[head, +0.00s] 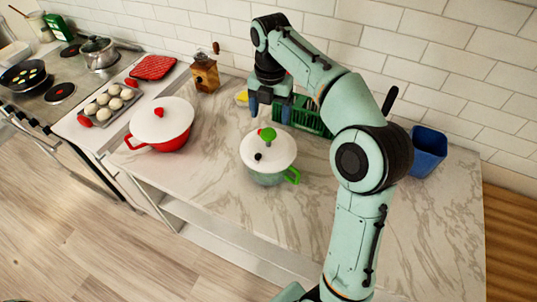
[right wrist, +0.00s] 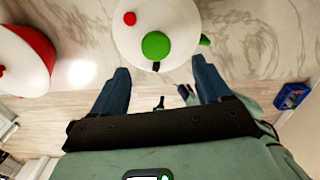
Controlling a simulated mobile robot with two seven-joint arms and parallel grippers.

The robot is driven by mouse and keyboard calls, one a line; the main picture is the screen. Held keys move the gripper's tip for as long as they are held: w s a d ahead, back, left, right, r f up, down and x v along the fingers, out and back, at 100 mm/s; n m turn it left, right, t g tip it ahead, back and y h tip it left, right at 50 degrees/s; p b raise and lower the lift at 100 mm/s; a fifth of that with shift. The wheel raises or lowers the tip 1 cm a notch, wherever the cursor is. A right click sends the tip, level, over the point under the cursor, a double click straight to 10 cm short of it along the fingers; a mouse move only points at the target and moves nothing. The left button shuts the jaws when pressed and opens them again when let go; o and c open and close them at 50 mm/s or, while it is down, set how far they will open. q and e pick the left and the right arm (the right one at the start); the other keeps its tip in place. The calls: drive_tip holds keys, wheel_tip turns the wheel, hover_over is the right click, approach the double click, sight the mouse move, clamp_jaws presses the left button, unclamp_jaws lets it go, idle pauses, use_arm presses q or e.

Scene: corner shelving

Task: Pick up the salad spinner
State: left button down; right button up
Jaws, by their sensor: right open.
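The salad spinner (head: 283,149) stands upright on the marble counter, with a white lid, a green knob on top, a small dark spot on the lid and a green side handle. My right gripper (head: 269,108) is open and empty, pointing down above and just behind it. In the right wrist view the spinner's white lid (right wrist: 185,18) lies just beyond the open fingers of the right gripper (right wrist: 162,72), with its green knob roughly in line with the gap. The lid's far edge is cut off there. My left gripper is not in view.
A red pot with a white lid (head: 165,117) stands left of the spinner. A green rack (head: 305,117) and a wooden grinder (head: 204,73) stand behind, by the tiled wall. A blue bin (head: 428,152) is at right. The counter's front is clear.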

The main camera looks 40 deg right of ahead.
sight(268, 133)
drive_tip(key=f, duration=0.3)
drive_tip(key=f+b, duration=0.1)
drive_tip(key=shift+s+f, duration=0.25)
drive_tip(key=shift+f, duration=0.1)
drive_tip(key=f, duration=0.2)
drive_tip(key=w+f, duration=0.1)
drive_tip(key=f, duration=0.1)
drive_tip(key=shift+a+f+b, duration=0.1)
drive_tip(key=shift+f+b, duration=0.15)
drive_tip(key=shift+b, duration=0.05)
drive_tip(key=shift+f, duration=0.5)
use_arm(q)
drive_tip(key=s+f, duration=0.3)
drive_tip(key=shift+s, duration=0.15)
use_arm(e)
drive_tip(key=shift+w, duration=0.1)
drive_tip(key=c, duration=0.3)
clamp_jaws()
